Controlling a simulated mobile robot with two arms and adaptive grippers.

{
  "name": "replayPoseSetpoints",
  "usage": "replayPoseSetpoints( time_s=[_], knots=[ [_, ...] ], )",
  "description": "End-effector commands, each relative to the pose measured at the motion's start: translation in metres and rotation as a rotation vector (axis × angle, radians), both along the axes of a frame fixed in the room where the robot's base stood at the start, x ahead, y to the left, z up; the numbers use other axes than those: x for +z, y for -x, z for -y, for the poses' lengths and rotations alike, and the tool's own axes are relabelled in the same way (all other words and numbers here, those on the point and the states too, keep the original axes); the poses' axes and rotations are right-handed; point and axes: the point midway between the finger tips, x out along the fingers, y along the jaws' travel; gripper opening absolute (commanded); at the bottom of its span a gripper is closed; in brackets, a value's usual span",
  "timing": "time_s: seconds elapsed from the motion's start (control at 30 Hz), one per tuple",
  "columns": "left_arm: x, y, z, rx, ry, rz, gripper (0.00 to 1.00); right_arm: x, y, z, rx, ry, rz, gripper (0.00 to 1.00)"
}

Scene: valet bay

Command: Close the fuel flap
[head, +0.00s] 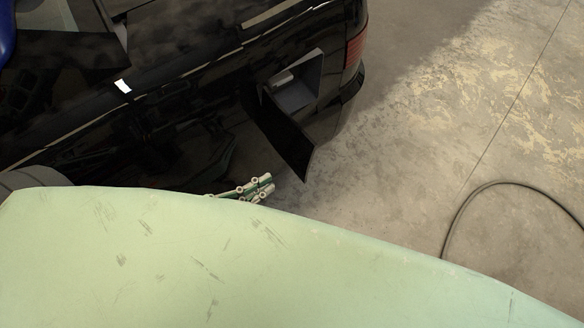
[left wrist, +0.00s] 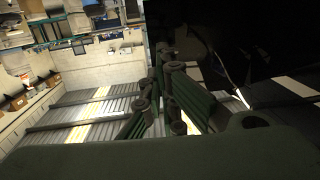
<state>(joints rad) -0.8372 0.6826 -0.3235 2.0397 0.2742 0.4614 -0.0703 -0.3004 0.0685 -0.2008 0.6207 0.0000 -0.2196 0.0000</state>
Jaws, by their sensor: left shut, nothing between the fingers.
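The fuel flap (head: 282,132) is a black panel on the side of the black car (head: 180,70), near its rear. It stands swung open, away from the body. Behind it the square fuel recess (head: 294,94) shows grey inside. My left gripper (head: 264,186) is below and a little left of the flap's lower corner in the head view, apart from it in the picture. Its fingers are shut and empty. In the left wrist view the gripper (left wrist: 170,95) shows its fingers close together, with dark car bodywork at upper right. My right gripper is not in view.
My pale green body covers the bottom of the head view. A dark hose (head: 455,215) curves over the concrete floor (head: 440,120) at right. The floor behind the car is clear. The left wrist view shows a wall, a shutter and shelves with boxes far off.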

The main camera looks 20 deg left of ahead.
Motion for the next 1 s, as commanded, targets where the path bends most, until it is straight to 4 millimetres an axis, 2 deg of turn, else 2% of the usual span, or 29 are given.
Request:
replayPoseSetpoints(
  time_s=[0.03,0.2,0.4,0.57,1.0],
  knots=[
    [0.001,-0.011,0.006,0.002,0.003,0.005,0.0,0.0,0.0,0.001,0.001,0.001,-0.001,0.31],
    [-0.002,-0.038,0.025,0.001,0.001,0.004,0.0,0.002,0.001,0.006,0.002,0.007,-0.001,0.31],
    [-0.006,-0.059,0.039,0.0,0.0,0.0,0.0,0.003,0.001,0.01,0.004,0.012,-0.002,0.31],
    [-0.007,-0.065,0.044,0.0,-0.001,-0.002,0.0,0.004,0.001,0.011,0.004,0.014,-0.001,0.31],
    [-0.007,-0.066,0.045,0.006,0.0,-0.003,0.0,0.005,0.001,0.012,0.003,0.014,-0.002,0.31]
  ],
)
